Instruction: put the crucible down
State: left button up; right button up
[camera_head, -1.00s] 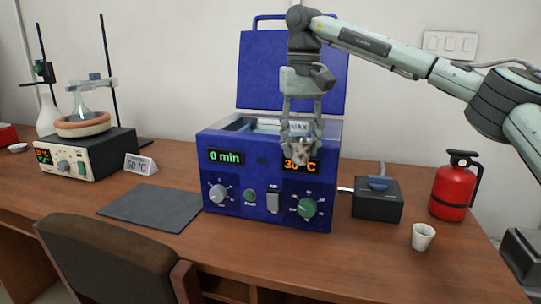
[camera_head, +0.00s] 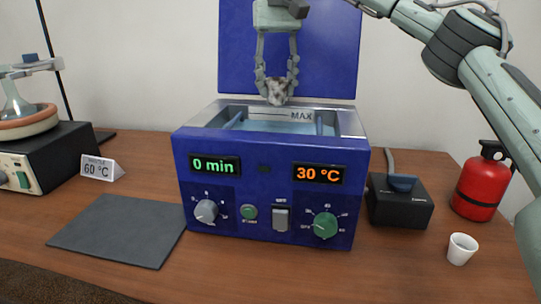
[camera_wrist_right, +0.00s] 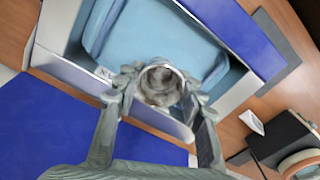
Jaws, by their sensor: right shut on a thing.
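My right gripper (camera_head: 276,84) is shut on a small grey, mottled crucible (camera_head: 277,93), held upright between the fingertips. In the head view they hang over the rear part of the blue bath (camera_head: 262,175), in front of its raised lid (camera_head: 235,50). In the right wrist view the fingers (camera_wrist_right: 160,88) close around the crucible (camera_wrist_right: 160,80), and its round open mouth shows. The pale blue basin (camera_wrist_right: 160,35) lies beyond it. The crucible is clear of the basin floor, but the exact gap is hard to tell. My left gripper is not in view.
A white cup (camera_head: 461,249) stands on the table (camera_head: 400,262) at the right, near a black box (camera_head: 399,205) and a red extinguisher (camera_head: 480,185). A grey mat (camera_head: 120,234) lies bare at the left, near a 60 °C sign (camera_head: 99,168) and a heater (camera_head: 50,160).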

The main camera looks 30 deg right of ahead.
jog(key=f, duration=0.9)
jog(key=shift+w+d, duration=0.1)
jog(key=shift+w, duration=0.1)
notch_tip(320, 180, down, 3)
jog(key=shift+f, duration=0.5)
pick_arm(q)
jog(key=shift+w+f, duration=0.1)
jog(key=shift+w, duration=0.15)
pick_arm(e)
jog(key=o, duration=0.6)
jog(key=shift+f, duration=0.15)
jog(key=shift+c, duration=0.2)
jog(key=o, duration=0.5)
